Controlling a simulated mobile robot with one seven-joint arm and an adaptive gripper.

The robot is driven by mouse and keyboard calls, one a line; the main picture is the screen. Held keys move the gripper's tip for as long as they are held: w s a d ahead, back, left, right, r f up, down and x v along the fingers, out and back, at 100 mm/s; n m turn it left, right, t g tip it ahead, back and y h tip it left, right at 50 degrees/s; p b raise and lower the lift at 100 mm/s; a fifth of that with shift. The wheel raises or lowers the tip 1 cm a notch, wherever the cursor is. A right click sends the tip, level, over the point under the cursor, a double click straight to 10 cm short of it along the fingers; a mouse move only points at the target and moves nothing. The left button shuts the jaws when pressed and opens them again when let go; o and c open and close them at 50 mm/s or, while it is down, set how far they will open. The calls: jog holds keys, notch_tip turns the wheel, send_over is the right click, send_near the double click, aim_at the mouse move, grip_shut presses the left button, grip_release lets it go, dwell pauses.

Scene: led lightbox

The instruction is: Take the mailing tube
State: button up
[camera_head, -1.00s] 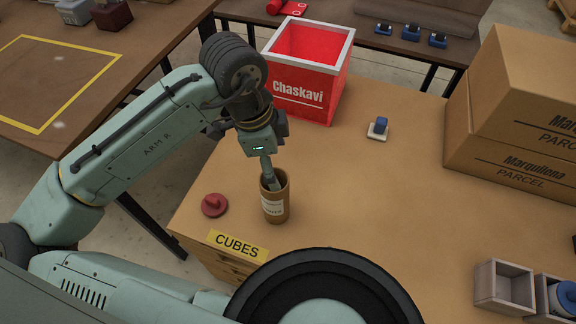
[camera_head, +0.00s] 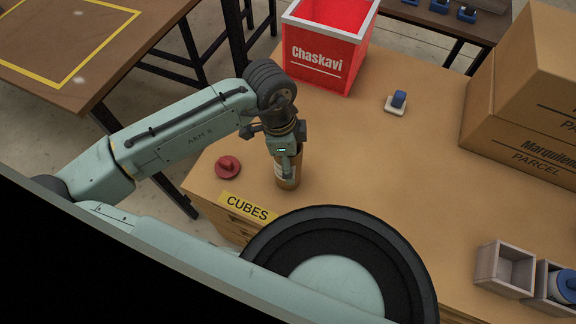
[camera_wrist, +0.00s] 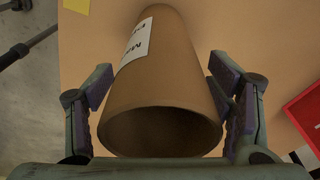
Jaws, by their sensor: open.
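The mailing tube (camera_head: 289,172) is a brown cardboard cylinder with a white label, standing upright on the wooden table near its left edge. In the wrist view the tube (camera_wrist: 160,75) lies between the two fingers, its open dark end toward the camera. My gripper (camera_wrist: 162,108) is open, with one padded finger on each side of the tube and a visible gap at both sides. In the head view my gripper (camera_head: 287,160) is at the tube's upper part and hides some of it.
A red stamp-like object (camera_head: 228,167) stands left of the tube, by the yellow CUBES label (camera_head: 247,207). A red Chaskavi bin (camera_head: 326,58) stands behind. A blue-handled item (camera_head: 397,102), parcel boxes (camera_head: 520,120) and wooden boxes (camera_head: 505,270) are to the right. Table between is clear.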

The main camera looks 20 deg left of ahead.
jog(key=shift+c, duration=0.5)
grip_shut()
dwell(0.5)
